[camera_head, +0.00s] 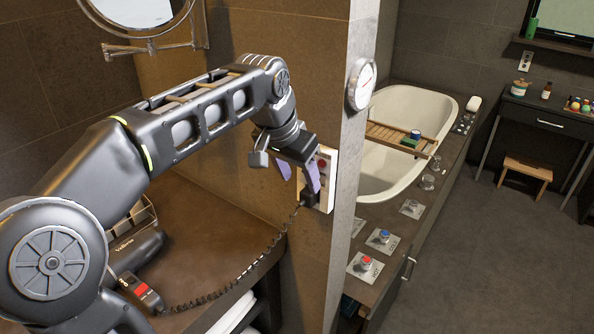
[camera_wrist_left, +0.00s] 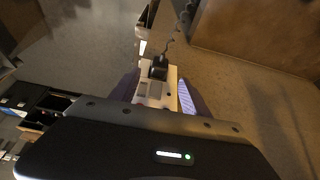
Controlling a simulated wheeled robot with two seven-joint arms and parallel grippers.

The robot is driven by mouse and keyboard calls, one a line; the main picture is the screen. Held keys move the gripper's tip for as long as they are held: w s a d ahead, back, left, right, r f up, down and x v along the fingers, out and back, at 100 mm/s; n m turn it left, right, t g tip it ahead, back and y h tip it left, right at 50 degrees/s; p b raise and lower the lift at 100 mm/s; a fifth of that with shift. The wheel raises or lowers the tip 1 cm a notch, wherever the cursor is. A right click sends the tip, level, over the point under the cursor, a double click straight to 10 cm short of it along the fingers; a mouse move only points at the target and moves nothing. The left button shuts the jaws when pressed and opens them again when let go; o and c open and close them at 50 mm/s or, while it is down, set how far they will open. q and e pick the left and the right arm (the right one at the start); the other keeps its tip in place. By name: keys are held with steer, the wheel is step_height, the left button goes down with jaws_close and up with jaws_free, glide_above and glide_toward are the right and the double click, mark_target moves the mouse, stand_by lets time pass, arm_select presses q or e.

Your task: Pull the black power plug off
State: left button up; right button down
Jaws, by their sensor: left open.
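The black power plug (camera_head: 307,199) sits at the lower part of a white wall outlet panel (camera_head: 328,188) on the brown wall. A coiled black cord (camera_head: 262,255) hangs from it. In the left wrist view the plug (camera_wrist_left: 158,69) stands on the panel (camera_wrist_left: 170,77), just beyond my fingers. My left gripper (camera_head: 299,174) is open in front of the panel, its purple-padded fingers apart. I cannot tell whether a finger touches the plug. My right gripper is not in view.
A hair dryer (camera_head: 136,252) and a wooden holder stand on the brown counter (camera_head: 212,220) under my left arm. A round mirror (camera_head: 138,12) hangs above. Right of the wall edge are a round gauge (camera_head: 362,84), a bathtub (camera_head: 432,104) and knobs on a ledge.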

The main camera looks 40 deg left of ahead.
mark_target(304, 196)
arm_select(q)
steer(key=x, duration=0.6)
steer(key=shift+w+f+p, duration=0.1)
steer(key=shift+f+p, duration=0.15)
steer(key=shift+p, duration=0.05)
steer(key=shift+c, duration=0.3)
jaws_close()
stand_by(0.5)
steer(key=shift+s, duration=0.2)
steer(key=shift+s+b, duration=0.75)
steer(key=shift+s, duration=1.7)
steer(key=shift+r, duration=0.1)
steer(key=p+v, duration=0.5)
steer(key=v, duration=0.4)
steer(key=shift+p, duration=0.3)
steer(key=shift+w+d, duration=0.1)
steer(key=shift+w, duration=0.1)
